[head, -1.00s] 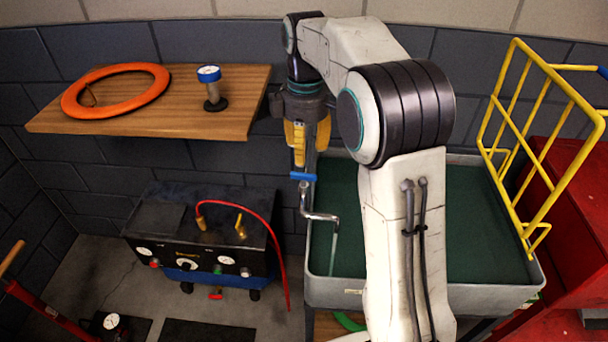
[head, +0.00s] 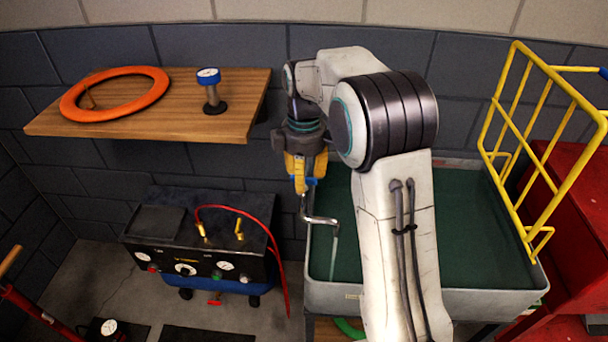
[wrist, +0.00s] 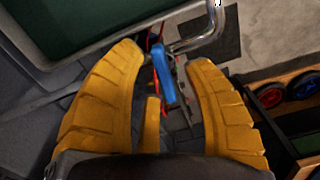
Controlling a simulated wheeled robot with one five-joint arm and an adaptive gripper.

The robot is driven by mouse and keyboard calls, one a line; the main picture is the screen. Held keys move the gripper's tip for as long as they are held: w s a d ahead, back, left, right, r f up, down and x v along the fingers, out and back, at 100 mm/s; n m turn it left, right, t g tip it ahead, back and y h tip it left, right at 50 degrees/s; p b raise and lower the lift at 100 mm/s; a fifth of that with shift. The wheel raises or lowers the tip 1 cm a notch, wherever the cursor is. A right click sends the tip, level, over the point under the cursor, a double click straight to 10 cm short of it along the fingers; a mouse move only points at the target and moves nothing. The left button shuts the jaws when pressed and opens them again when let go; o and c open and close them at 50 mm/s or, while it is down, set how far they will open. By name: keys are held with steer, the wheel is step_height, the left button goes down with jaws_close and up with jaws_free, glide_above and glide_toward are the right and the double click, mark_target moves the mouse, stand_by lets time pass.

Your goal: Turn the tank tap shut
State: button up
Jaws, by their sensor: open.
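The tank tap is a bent chrome pipe (head: 320,220) at the left rim of the tank (head: 420,291), with a blue lever handle (head: 311,182) on top. A thin pale streak hangs below its spout into the tank. My gripper (head: 301,186) points down over the handle, its yellow fingers hiding part of it in the head view. In the wrist view the blue handle (wrist: 163,77) lies between the spread fingers of my gripper (wrist: 163,58), with gaps visible on both sides. The chrome pipe (wrist: 198,38) runs beyond the right finger.
A wooden shelf (head: 160,125) with an orange ring (head: 112,72) and a blue-topped gauge (head: 210,88) is at the left. Below stands a dark machine (head: 195,245) with a red hose (head: 277,240). A yellow rack (head: 545,165) rises at the tank's right.

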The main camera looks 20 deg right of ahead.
steer(key=shift+c, duration=0.2)
jaws_close()
stand_by(0.3)
steer(key=m+p, duration=0.1)
steer(key=m, duration=0.2)
steer(key=shift+s+d+m, duration=0.1)
steer(key=shift+m, duration=0.3)
steer(key=m+p, duration=0.1)
steer(key=m, duration=0.3)
steer(key=shift+s+m, duration=0.1)
steer(key=shift+m, duration=0.2)
steer(key=m, duration=0.4)
steer(key=shift+s+p, duration=0.1)
steer(key=shift+p, duration=0.2)
steer(key=shift+m, duration=2.1)
steer(key=shift+s+f, duration=0.1)
